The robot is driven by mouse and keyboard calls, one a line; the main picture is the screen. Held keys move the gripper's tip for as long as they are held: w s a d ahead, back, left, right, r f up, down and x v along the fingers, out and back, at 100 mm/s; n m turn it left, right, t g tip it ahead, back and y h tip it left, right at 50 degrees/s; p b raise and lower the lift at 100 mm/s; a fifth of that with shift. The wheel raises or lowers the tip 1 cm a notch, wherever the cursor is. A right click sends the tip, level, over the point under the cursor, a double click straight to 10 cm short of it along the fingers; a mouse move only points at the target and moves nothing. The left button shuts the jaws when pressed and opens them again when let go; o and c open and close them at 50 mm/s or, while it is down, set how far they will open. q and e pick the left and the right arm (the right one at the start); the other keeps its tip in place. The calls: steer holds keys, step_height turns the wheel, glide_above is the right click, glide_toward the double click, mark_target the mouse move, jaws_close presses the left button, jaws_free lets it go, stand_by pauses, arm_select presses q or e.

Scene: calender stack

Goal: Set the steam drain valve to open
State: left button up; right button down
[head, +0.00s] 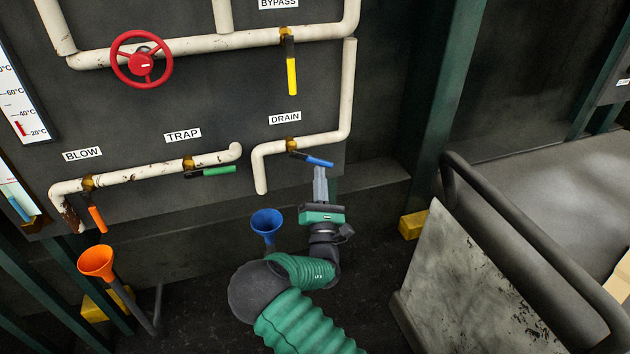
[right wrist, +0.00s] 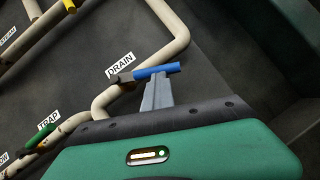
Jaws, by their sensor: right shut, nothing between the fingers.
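The drain valve is under the DRAIN label (head: 285,118), with a blue-ended handle (head: 318,161) on a cream pipe. The handle points right and slightly down, nearly in line with the short horizontal pipe run. The blue handle (right wrist: 157,71) also shows in the right wrist view, just beyond the fingertips. My right gripper (head: 319,170) is shut and empty, its fingertips at the underside of the blue handle; I cannot tell whether they touch it. The right gripper (right wrist: 158,82) fills the lower part of the wrist view. My left gripper is not in view.
Nearby are a yellow bypass handle (head: 291,72), a green trap handle (head: 219,171), an orange blow handle (head: 97,218) and a red handwheel (head: 142,62). A blue funnel (head: 267,223) and an orange funnel (head: 97,261) stand below. A grey cart (head: 480,285) is at right.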

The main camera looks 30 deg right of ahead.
steer(key=shift+s+d+r+n+t+y, duration=0.1)
steer(key=shift+d+r+n+t+y, duration=0.3)
steer(key=shift+n+y, duration=0.5)
steer(key=shift+d+r+n+t+y, duration=0.25)
steer(key=shift+r+n+t+y, duration=0.25)
steer(key=shift+n, duration=0.75)
steer(key=shift+s+d+r+n+t+y, duration=0.1)
steer(key=shift+d+r+n+t+y, duration=0.2)
steer(key=shift+r+n+y, duration=0.55)
steer(key=shift+f, duration=0.3)
steer(key=shift+w+d+f, duration=0.15)
steer(key=shift+d, duration=0.05)
